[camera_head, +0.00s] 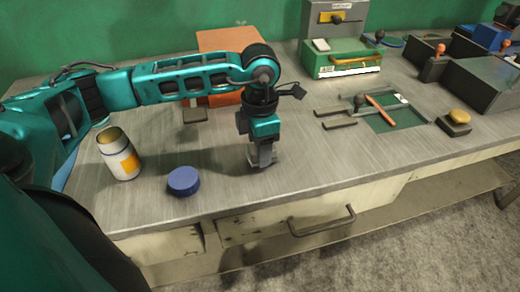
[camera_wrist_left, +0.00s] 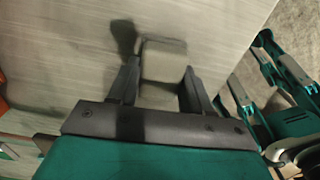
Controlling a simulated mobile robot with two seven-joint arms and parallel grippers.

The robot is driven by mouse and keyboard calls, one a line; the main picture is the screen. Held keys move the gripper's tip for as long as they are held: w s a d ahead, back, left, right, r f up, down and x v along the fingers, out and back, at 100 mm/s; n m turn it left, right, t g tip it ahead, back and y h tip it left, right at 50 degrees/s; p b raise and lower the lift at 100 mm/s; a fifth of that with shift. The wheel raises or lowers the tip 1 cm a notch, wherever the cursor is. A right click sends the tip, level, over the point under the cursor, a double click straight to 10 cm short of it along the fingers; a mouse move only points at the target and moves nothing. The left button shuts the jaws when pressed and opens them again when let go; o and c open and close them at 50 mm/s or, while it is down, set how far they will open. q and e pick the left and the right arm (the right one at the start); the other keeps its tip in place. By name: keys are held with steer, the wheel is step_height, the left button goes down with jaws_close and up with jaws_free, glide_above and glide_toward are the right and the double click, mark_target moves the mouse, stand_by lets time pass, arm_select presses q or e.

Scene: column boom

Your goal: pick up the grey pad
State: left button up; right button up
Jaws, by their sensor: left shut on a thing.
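My left gripper (camera_head: 262,163) reaches down to the workbench near its front edge, to the right of the blue round lid. In the left wrist view its two fingers (camera_wrist_left: 157,90) stand on either side of a grey pad (camera_wrist_left: 163,62) and are shut on it. In the head view the pad is mostly hidden by the fingers. It is at or very near the bench top; I cannot tell whether it touches.
A blue round lid (camera_head: 184,181) and a white can with an orange label (camera_head: 119,155) stand to the left. An orange box (camera_head: 222,42) and green case (camera_head: 342,60) stand behind. A green mat with tools (camera_head: 385,115) lies right. A drawer handle (camera_head: 322,222) sticks out in front.

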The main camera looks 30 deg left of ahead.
arm_select(q)
step_height(320, 180, up, 19)
steer(key=p, duration=0.1)
steer(key=o, duration=0.5)
steer(key=c, duration=0.4)
